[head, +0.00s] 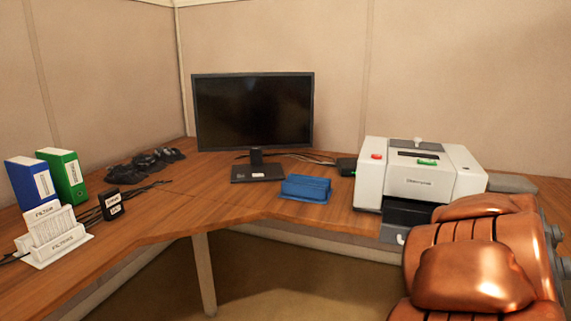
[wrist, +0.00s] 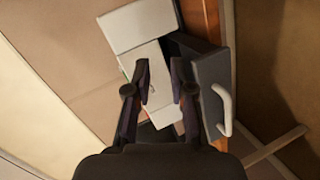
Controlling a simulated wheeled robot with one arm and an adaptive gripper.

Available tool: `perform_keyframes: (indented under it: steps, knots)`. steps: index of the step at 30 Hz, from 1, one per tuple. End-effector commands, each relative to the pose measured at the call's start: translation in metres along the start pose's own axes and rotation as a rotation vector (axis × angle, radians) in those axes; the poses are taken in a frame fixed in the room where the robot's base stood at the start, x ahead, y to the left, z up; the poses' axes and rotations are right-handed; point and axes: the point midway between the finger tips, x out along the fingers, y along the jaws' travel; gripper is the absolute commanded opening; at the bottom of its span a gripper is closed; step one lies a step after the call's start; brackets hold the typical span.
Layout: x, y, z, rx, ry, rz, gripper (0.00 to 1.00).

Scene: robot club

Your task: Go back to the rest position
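My gripper (wrist: 161,72) shows in the wrist view with its two fingers apart and nothing between them. It is over the front of a white machine (wrist: 142,28), and the gap between its fingertips lies across the machine's body. A dark grey tray or drawer (wrist: 208,75) with a pale handle (wrist: 222,110) lies to the right of the fingers. In the head view my copper-coloured arm fills the lower right, and the fingers are hidden there.
The white machine (head: 420,178) stands on the wooden desk (head: 165,205), close to my arm. A monitor (head: 253,110), blue holder (head: 306,188), green binder (head: 63,178), blue binder (head: 30,182) and white card rack (head: 53,238) stand further left. Floor (head: 260,280) shows below the desk.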

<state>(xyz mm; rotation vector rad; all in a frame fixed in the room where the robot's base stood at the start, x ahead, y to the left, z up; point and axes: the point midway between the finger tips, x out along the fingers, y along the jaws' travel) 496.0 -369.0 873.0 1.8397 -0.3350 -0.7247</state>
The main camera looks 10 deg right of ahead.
Motion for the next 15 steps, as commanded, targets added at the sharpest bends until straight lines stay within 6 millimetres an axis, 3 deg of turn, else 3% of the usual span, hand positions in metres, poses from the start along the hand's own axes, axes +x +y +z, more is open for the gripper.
perform_keyframes:
  steps: [8, 15]
  knots:
    - [-0.038, -0.043, -0.003, 0.250, -0.208, -0.121, 0.23]
    - [-0.092, -0.113, -0.013, 0.443, -0.388, -0.314, 0.23]
